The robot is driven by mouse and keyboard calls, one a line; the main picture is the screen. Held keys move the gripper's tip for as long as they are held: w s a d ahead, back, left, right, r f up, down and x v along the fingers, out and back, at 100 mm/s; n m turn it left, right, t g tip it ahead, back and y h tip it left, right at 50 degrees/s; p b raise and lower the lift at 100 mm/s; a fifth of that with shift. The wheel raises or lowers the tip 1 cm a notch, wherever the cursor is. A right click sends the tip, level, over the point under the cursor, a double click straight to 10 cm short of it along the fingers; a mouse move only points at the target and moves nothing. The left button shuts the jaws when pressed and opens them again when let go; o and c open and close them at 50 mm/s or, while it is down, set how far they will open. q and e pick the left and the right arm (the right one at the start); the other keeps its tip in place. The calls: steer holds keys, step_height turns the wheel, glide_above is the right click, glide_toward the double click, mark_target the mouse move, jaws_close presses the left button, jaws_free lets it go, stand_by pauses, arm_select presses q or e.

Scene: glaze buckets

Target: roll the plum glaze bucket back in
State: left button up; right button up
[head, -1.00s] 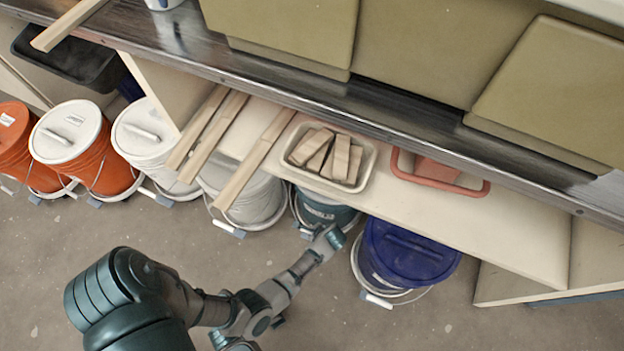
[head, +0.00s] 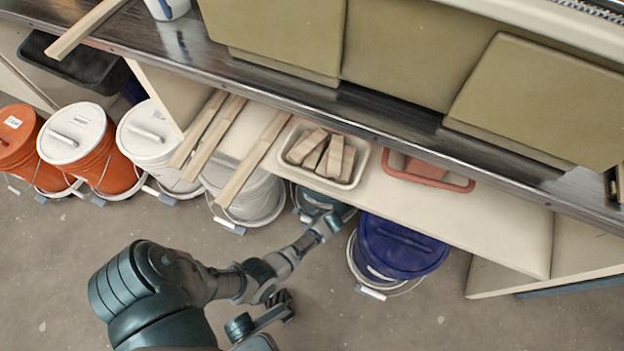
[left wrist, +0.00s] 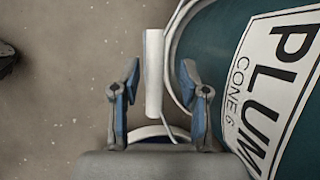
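The plum glaze bucket (head: 315,198) is dark teal and stands mostly beneath the shelf, partly hidden by it and by my left arm. In the left wrist view its side (left wrist: 205,45) carries a white "PLUM CONE 6" label. A white upright bar (left wrist: 153,75), seemingly the handle of its rolling base, stands beside it. My left gripper (left wrist: 160,85) is open, with one blue-padded finger on each side of the bar and gaps between. In the head view the left gripper (head: 340,214) is at the bucket's front right.
A navy bucket (head: 400,245) stands close on the right, a grey bucket (head: 250,195) on the left. White-lidded and orange buckets continue leftward. The shelf (head: 460,215) overhangs, bearing a tray of wood blocks (head: 355,175) and wooden strips. The floor in front is clear.

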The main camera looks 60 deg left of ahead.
arm_select(q)
steer(key=shift+d+r, duration=0.45)
steer(key=v, duration=1)
steer(key=shift+a+r, duration=0.15)
steer(key=shift+r, duration=0.2)
